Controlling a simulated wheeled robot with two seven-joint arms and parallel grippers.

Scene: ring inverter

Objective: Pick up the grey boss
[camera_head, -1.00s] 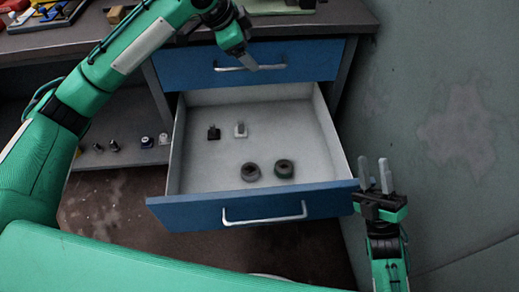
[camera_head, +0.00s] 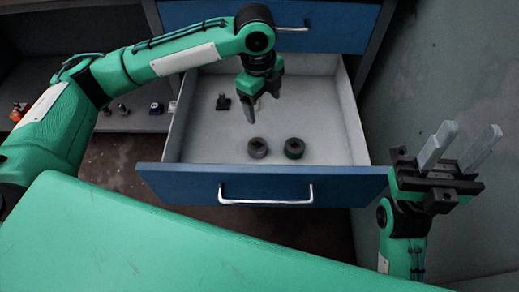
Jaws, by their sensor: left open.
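The open drawer (camera_head: 205,130) holds two dark round pieces with holes, a left one (camera_head: 257,148) and a right one (camera_head: 294,148), standing apart near its front. A small black piece with a post (camera_head: 223,102) stands further back. A pale grey piece with a post (camera_head: 257,104) beside it is mostly hidden behind my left gripper. I cannot tell for sure which of these is the grey boss. My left gripper (camera_head: 263,101) is open above the drawer, pointing down, with nothing seen between its fingers. My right gripper (camera_head: 460,149) is open and empty, right of the drawer, fingers up.
The blue drawer front (camera_head: 260,186) with its metal handle (camera_head: 266,196) faces me. A shut blue drawer (camera_head: 330,24) is above. Several small parts sit on the shelf (camera_head: 128,122) at left. The wall (camera_head: 460,75) is close on the right.

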